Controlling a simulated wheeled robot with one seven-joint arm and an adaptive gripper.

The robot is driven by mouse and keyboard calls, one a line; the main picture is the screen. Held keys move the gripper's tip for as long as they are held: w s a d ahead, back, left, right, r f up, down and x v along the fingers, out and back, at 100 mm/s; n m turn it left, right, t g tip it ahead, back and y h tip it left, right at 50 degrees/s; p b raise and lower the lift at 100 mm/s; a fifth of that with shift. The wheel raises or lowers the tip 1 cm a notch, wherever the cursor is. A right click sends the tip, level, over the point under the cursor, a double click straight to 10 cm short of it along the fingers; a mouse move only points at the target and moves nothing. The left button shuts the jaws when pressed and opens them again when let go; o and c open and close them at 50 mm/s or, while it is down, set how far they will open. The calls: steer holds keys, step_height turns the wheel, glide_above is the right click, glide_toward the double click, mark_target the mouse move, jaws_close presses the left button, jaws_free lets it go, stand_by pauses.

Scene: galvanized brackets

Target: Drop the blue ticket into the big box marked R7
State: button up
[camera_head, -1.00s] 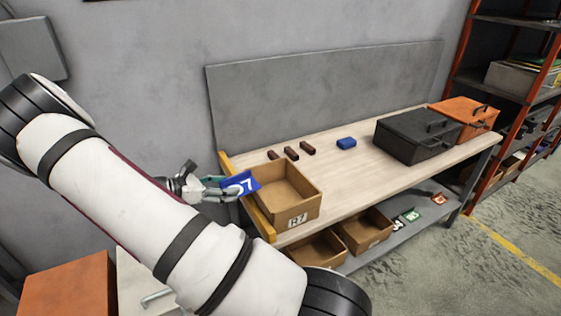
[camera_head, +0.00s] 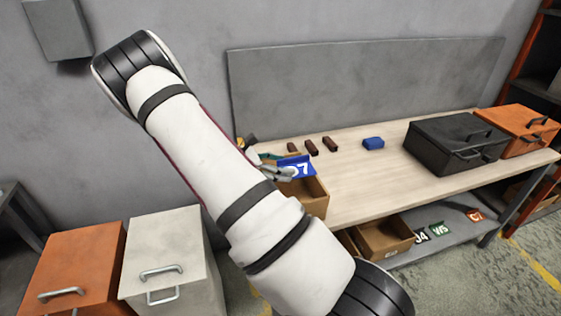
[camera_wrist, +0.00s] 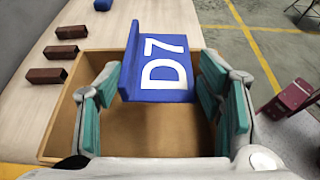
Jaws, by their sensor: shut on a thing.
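The blue ticket (camera_head: 298,166) is an angled plate with white characters, which read D7 in the wrist view (camera_wrist: 165,65). My gripper (camera_head: 275,170) is shut on it, with the teal-padded fingers at its left and right sides in the wrist view (camera_wrist: 162,88). The open cardboard box (camera_head: 315,197) stands on the workbench's left end, partly hidden by my arm, and its label does not show now. In the wrist view the ticket is over the box (camera_wrist: 62,122), whose visible inside looks empty.
Several dark red blocks (camera_head: 311,147) and a blue block (camera_head: 373,143) lie on the workbench (camera_head: 380,180). A black case (camera_head: 455,143) and an orange case (camera_head: 520,130) stand at right. Lower-shelf boxes (camera_head: 385,238) sit below. Orange (camera_head: 75,270) and white (camera_head: 165,255) cabinets stand left.

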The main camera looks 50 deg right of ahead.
steer(key=shift+f+b, duration=0.45)
steer(key=shift+f, duration=1.3)
steer(key=o, duration=1.1)
steer(key=shift+w+a, duration=0.1)
steer(key=v, duration=1.2)
